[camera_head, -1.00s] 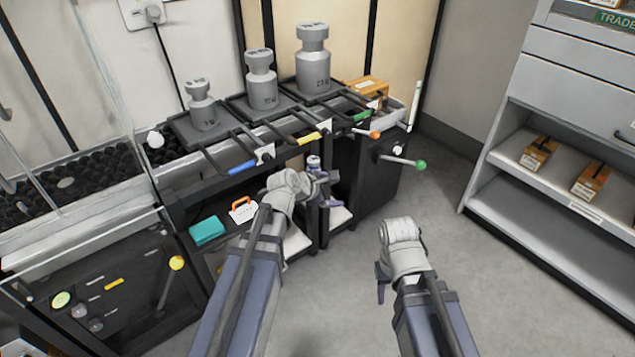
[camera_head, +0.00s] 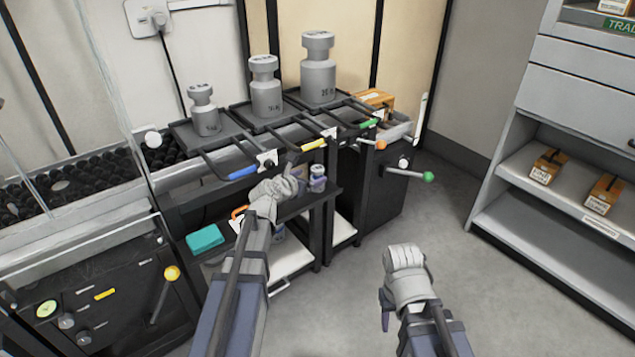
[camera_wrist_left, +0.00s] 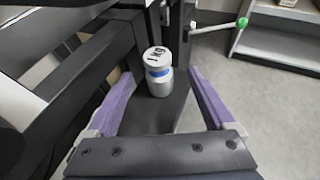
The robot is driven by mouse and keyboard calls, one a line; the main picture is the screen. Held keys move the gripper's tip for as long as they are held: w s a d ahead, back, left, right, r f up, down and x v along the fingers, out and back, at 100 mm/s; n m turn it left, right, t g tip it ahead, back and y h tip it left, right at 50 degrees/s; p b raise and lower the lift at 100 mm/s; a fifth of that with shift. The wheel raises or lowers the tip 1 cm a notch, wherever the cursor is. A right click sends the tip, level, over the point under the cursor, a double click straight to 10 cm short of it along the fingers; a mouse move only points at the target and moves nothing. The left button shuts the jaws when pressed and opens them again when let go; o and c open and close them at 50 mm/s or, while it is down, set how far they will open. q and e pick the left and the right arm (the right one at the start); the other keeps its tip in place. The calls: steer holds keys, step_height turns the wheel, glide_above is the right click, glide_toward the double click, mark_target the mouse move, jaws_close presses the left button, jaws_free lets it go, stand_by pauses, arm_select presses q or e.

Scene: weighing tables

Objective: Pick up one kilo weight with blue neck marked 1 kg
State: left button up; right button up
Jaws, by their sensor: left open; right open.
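The 1 kg weight (camera_head: 318,180) is a small silver cylinder with a blue neck, standing upright on a dark narrow shelf. In the left wrist view the same weight (camera_wrist_left: 158,80) shows "1 KG" on its top. My left gripper (camera_head: 298,170) is open and empty, to the left of the weight in the head view. In the wrist view its two purple fingers are spread, with the weight ahead in the gap between them; I see no grip on it. My right gripper (camera_head: 386,308) hangs over the floor, apart from everything, its fingers mostly hidden.
Three larger grey weights (camera_head: 318,75) stand on black platforms above, with coloured handles jutting forward. A green-knobbed lever (camera_head: 427,176) sticks out at right. A teal box (camera_head: 205,238) lies on the lower left shelf. A grey shelf unit (camera_head: 560,190) stands right; the floor between is open.

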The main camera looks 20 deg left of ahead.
mark_target(314, 173)
arm_select(q)
steer(key=b+x, duration=0.1)
steer(key=x, duration=0.4)
steer(key=shift+w+a+b, duration=0.15)
steer(key=shift+b, duration=0.15)
steer(key=shift+r, duration=0.1)
jaws_close()
stand_by(0.6)
